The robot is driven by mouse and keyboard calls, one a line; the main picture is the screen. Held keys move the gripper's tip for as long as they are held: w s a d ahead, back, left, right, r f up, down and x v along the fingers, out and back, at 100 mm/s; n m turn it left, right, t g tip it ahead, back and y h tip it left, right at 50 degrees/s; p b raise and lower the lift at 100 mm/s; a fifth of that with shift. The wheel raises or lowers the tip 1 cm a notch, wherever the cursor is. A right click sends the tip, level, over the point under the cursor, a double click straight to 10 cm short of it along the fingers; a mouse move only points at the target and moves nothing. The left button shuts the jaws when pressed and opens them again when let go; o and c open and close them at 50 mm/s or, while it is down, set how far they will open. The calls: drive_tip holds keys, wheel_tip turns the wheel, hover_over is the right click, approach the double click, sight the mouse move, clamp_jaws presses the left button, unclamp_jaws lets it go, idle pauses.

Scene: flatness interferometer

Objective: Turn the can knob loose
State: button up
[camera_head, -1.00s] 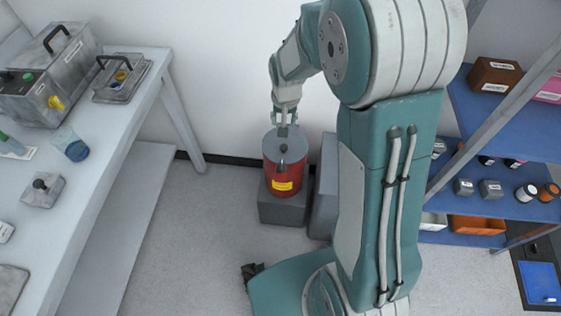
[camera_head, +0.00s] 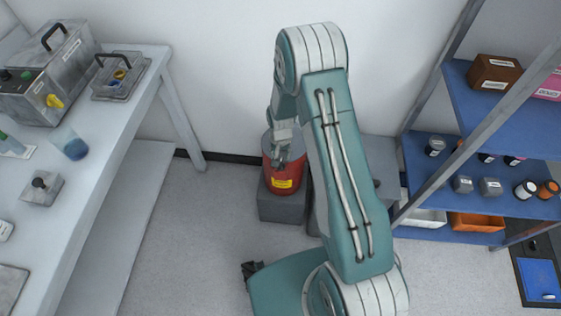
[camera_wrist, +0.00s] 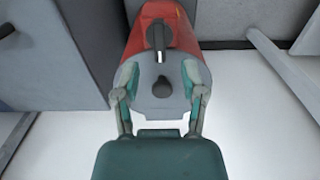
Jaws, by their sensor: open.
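A red can (camera_head: 286,180) with a yellow label and grey lid stands on a grey block (camera_head: 284,208) by the wall. A dark knob (camera_wrist: 157,36) sits upright on the can's side, beyond the lid's edge. My gripper (camera_wrist: 160,77) is open, its fingers apart on either side of the lid in the picture. Nothing is held between them. I cannot tell whether they touch the can.
A second grey block (camera_head: 384,165) stands right of the can, partly behind my arm. A white bench (camera_head: 95,190) with instruments is at left. A blue shelf rack (camera_head: 520,125) with jars and boxes is at right. The floor between bench and can is clear.

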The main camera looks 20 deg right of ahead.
sight(281, 164)
wheel_tip(281, 164, down, 5)
drive_tip(key=shift+f, duration=0.1)
idle(0.3)
clamp_jaws()
